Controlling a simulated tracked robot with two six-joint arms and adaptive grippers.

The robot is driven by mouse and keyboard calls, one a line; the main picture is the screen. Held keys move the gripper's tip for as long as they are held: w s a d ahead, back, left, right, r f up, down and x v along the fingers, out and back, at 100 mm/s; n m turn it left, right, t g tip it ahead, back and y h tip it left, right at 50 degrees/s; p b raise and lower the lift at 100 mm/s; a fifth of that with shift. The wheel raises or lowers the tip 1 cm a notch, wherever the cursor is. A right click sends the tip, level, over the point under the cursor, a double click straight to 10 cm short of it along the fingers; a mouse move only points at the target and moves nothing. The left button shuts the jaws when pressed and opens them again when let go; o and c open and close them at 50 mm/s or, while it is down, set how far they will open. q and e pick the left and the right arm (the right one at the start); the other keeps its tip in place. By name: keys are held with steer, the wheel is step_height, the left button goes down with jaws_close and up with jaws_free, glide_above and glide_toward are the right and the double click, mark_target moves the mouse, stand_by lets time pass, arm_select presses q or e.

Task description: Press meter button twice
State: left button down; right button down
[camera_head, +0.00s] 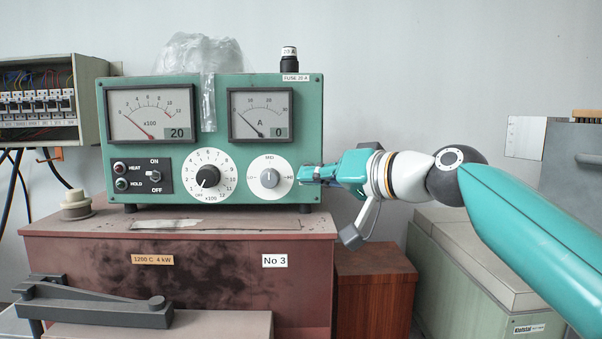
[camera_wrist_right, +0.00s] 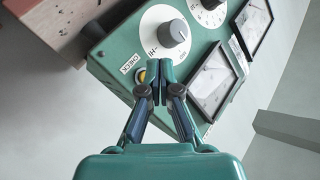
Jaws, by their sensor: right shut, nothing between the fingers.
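The green meter box (camera_head: 218,140) has two dial gauges, knobs and a switch on its front. My right gripper (camera_head: 304,174) is shut and empty at the lower right of this front, just right of the small knob. In the right wrist view its closed fingertips (camera_wrist_right: 160,72) are close beside a small yellow button (camera_wrist_right: 141,76) by a CHECK label (camera_wrist_right: 131,63); they partly cover it. I cannot tell whether they touch it. In the head view the gripper hides the button. The right gauge (camera_head: 261,114) reads 0 on its display. My left gripper is not in view.
The box stands on a reddish furnace housing (camera_head: 215,270). The small white-ringed knob (camera_head: 269,178) is close to the gripper. A plastic bag (camera_head: 207,60) drapes over the box top, beside a fuse (camera_head: 289,62). A breaker panel (camera_head: 40,103) hangs at left.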

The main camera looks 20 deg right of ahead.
steer(key=s, duration=0.2)
steer(key=s+a+b, duration=0.1)
steer(key=s, duration=0.1)
steer(key=shift+s+a, duration=0.15)
steer(key=shift+s, duration=0.1)
stand_by(0.7)
